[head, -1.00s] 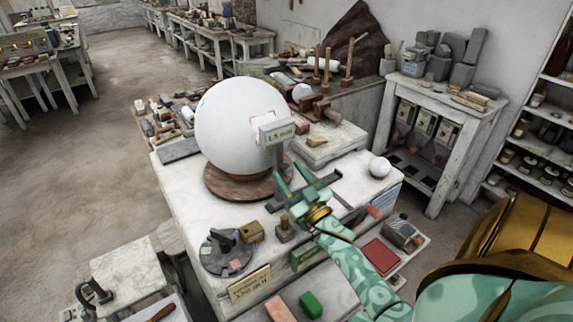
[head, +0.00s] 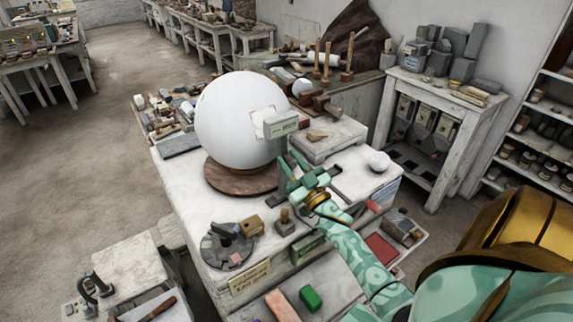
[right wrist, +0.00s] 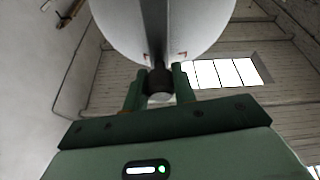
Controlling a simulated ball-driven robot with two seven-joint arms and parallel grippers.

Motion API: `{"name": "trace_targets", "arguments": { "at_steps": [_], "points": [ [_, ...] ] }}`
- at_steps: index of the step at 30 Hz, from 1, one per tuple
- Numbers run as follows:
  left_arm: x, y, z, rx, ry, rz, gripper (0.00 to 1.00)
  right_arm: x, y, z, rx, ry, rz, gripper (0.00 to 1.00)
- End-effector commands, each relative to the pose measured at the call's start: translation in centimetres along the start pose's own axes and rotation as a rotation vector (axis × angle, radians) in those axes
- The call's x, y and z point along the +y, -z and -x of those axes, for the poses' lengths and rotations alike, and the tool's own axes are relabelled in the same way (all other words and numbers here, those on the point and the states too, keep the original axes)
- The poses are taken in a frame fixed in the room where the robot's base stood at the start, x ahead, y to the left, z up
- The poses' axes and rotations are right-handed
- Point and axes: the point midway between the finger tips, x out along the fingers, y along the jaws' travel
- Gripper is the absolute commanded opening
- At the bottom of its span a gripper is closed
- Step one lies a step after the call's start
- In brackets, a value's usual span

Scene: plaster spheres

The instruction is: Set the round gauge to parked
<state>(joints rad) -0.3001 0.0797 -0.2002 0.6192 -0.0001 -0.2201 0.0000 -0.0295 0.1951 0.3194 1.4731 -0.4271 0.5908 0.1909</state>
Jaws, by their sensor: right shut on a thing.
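A big white plaster sphere (head: 238,112) rests on a round wooden base (head: 240,178) on the white bench. A grey box with a label (head: 282,124) stands at the sphere's right side on a short post; it seems to be the gauge. I cannot read its setting. My right gripper (head: 291,165) is below this box. In the right wrist view, it is shut on a dark round knob (right wrist: 159,84) under a dark upright bar (right wrist: 154,30), with the sphere (right wrist: 195,25) behind. My left gripper is not in view.
A small white ball (head: 379,161) lies on the bench to the right of my arm. A dark disc with small parts (head: 226,247), a wooden block (head: 251,225) and a green block (head: 310,297) are at the front. Tools and plaster pieces crowd the bench's back.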

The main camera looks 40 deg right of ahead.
Motion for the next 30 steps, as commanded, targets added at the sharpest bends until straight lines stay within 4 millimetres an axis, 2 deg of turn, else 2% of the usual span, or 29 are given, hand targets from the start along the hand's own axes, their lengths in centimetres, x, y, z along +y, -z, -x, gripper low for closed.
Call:
{"name": "trace_targets", "arguments": {
  "at_steps": [5,12,18,24,30],
  "points": [
    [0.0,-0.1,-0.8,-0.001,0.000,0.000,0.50,4.0,-0.8,0.1,0.000,0.000,0.008,0.00],
    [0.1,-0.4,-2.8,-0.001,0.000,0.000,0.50,10.7,-2.0,0.3,0.000,-0.001,0.009,0.00],
    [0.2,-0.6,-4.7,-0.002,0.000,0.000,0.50,15.2,-2.8,0.4,0.000,-0.001,0.007,0.00],
    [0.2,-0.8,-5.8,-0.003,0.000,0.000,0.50,17.9,-3.1,0.4,0.000,-0.002,0.004,0.00],
    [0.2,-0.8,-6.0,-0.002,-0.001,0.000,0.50,18.8,-3.1,0.4,-0.001,-0.003,0.003,0.00]
  ]
}}
